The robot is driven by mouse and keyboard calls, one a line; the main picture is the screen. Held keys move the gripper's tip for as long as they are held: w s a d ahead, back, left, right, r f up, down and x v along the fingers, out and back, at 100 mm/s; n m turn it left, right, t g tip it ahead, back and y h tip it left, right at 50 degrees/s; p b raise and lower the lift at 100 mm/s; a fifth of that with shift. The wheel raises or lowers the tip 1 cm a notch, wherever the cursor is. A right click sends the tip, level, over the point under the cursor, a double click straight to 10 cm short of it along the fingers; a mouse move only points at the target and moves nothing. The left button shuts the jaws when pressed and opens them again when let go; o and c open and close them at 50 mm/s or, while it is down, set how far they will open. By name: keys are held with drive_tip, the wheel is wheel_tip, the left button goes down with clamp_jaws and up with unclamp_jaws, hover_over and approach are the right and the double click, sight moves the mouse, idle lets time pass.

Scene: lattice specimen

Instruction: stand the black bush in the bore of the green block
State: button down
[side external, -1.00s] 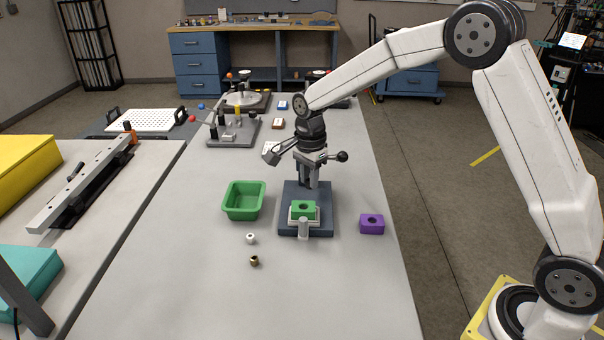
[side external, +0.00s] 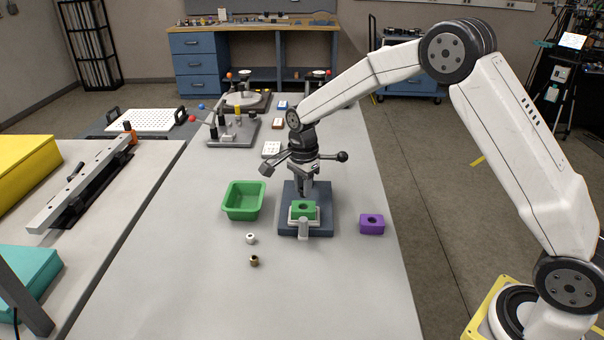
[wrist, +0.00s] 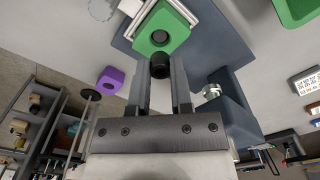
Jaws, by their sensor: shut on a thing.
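The green block (side external: 303,209) sits in a pale holder on a dark blue-grey base, with its round bore facing up. In the wrist view the green block (wrist: 172,22) shows its dark bore just beyond the fingertips. My gripper (wrist: 160,78) is shut on the black bush (wrist: 160,66), gripped at the fingertips. The bush appears close to the block's near edge in that view, and apart from the bore. In the side view my gripper (side external: 304,193) is low, just behind the block; the bush is hard to make out there.
A green bin (side external: 244,201) stands left of the base and a purple block (side external: 371,224) right of it. A white bush (side external: 251,239) and a brass bush (side external: 254,261) stand in front on the table. A lever with a black knob (side external: 341,156) sticks out beside my wrist.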

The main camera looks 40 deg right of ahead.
drive_tip(key=shift+f, duration=1.2)
drive_tip(key=shift+f, duration=0.65)
idle(1.1)
unclamp_jaws()
idle(0.4)
drive_tip(key=shift+r, duration=0.2)
drive_tip(key=shift+r, duration=2.35)
drive_tip(key=shift+r, duration=0.15)
wheel_tip(320, 180, up, 8)
drive_tip(key=shift+f, duration=0.25)
